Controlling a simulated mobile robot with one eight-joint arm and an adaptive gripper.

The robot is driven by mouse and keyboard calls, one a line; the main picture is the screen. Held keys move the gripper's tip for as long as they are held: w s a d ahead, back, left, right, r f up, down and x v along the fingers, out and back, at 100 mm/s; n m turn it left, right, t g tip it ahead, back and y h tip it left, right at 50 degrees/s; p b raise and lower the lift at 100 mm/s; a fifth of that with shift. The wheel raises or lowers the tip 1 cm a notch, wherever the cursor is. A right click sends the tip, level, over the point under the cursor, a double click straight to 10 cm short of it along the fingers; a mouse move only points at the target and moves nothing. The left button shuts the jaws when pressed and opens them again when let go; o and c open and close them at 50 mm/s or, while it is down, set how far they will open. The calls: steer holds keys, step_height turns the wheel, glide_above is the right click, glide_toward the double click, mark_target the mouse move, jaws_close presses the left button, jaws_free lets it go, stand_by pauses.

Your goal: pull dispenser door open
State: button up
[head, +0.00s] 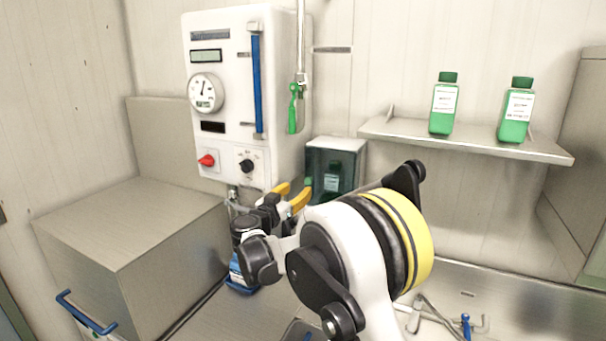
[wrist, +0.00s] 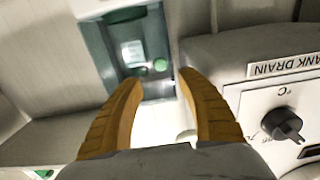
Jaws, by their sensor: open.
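The dispenser (head: 346,146) is a small pale-topped box on the back wall, right of the white control panel. Its dark green see-through door (head: 319,160) appears shut, with a green bottle (head: 333,180) behind it. The door also shows in the wrist view (wrist: 155,35), with a green round knob (wrist: 160,65) near its edge. My gripper (head: 299,189) is open, its yellow fingers pointing at the dispenser. In the wrist view, the gripper (wrist: 160,78) has the knob just beyond and between its fingertips. I see no contact; the exact gap cannot be told.
The white control panel (head: 225,90) with gauge and knobs stands close left of the dispenser; its black knob (wrist: 284,124) is near my right finger in the wrist view. A shelf (head: 470,139) with two green bottles is on the right. A large metal box (head: 130,240) stands left.

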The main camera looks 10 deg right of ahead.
mark_target(308, 181)
steer(key=p+x, duration=0.1)
steer(key=x, duration=0.8)
steer(key=shift+w+p, duration=0.1)
steer(key=shift+p, duration=0.2)
jaws_close()
